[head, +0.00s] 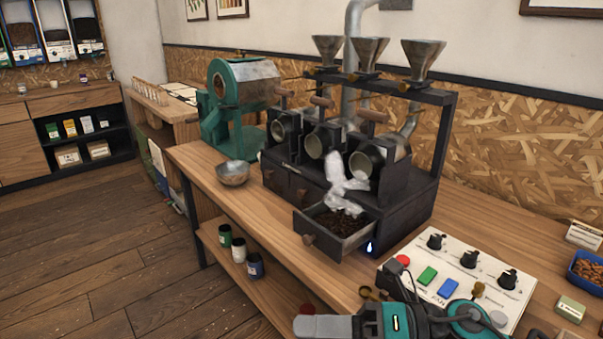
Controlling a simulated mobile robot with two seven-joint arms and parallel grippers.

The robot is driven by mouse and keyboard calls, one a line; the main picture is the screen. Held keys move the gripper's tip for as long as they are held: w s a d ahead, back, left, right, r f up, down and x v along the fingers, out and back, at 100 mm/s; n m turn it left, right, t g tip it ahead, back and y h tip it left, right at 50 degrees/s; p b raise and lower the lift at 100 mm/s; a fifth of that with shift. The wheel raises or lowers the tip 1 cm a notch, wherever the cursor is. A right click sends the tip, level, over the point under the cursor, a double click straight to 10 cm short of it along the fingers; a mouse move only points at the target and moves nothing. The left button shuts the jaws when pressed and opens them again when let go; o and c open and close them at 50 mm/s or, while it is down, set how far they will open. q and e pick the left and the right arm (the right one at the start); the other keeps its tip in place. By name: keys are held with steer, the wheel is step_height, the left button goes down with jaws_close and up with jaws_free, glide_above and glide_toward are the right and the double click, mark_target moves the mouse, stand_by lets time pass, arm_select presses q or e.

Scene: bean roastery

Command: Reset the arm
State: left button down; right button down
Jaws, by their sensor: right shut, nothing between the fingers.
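My right arm crosses the bottom edge of the head view, grey with teal joints, in front of the control panel (400,288). My right gripper (306,326) is at the left end of this arm, low over the bench's front edge. It is shut and empty, though its fingers are hard to make out. It is apart from the open drawer (323,243) of dark beans. My left gripper is not in view.
A black roaster (412,207) with several hoppers stands on the wooden bench (345,283). A white puff (345,182) hangs over the drawer, with a blue flame mark (368,247) beside it. A metal bowl (233,174) and green roaster (217,119) stand left.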

steer(key=w+d+f+m+t+h, duration=0.4)
steer(key=m+t, duration=0.4)
steer(key=m, duration=0.6)
steer(key=w+d+f+m+t+h, duration=0.1)
steer(key=d+f+m+t+h, duration=0.55)
steer(key=m, duration=0.65)
steer(key=s+d+f+m+g+h, duration=0.2)
steer(key=s+f+m, duration=0.3)
steer(key=f, duration=0.2)
steer(key=s+d+f+m+g+h, duration=0.2)
steer(key=s+f+m, duration=0.3)
steer(key=f, duration=0.3)
steer(key=shift+s+d+m+h, duration=0.25)
steer(key=shift+d+m+h, duration=0.45)
steer(key=shift+h, duration=0.15)
